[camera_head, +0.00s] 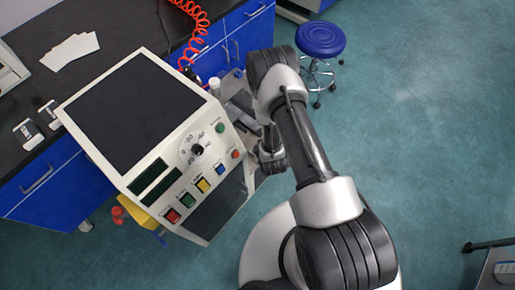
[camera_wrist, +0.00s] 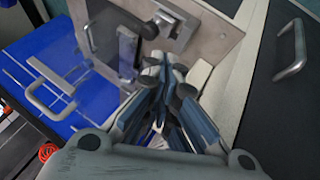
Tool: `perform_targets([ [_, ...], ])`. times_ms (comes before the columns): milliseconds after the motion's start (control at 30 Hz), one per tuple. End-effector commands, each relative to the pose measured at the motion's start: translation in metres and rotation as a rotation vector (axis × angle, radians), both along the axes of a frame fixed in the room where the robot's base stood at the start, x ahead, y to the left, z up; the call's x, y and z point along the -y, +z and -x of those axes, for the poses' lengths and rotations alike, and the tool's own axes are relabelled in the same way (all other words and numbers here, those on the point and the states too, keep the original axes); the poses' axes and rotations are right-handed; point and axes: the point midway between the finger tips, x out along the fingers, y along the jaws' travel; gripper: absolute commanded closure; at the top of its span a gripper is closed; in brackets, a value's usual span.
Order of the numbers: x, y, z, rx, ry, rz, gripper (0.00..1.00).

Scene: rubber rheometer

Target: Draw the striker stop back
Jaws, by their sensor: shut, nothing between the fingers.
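My gripper (camera_wrist: 166,72) is shut and empty in the wrist view, its fingertips pointing at a bare metal plate (camera_wrist: 212,46). The plate carries a block-like metal fitting (camera_wrist: 172,24) with a dark knob, an upright metal bar (camera_wrist: 127,52) and a dark curved piece (camera_wrist: 88,38) left of it. I cannot tell for sure which of these is the striker stop. The fingertips appear just below the fitting; contact cannot be made out.
A dial (camera_head: 197,149) and several coloured buttons are on the rheometer's front. A dark bench (camera_head: 112,22) with blue drawers (camera_head: 240,38) stands behind it, with a red coiled hose (camera_head: 188,42).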

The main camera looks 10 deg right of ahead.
Motion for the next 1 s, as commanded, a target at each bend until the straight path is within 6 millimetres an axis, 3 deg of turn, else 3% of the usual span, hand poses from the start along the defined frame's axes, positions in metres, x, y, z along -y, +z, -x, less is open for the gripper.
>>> perform_targets([
  [167, 0.000, -0.016, -0.007, 0.004, 0.003, 0.002, 1.00],
  [600, 0.000, -0.075, -0.050, 0.001, 0.002, 0.001, 1.00],
  [1000, 0.000, -0.082, -0.058, 0.000, 0.002, 0.001, 1.00],
])
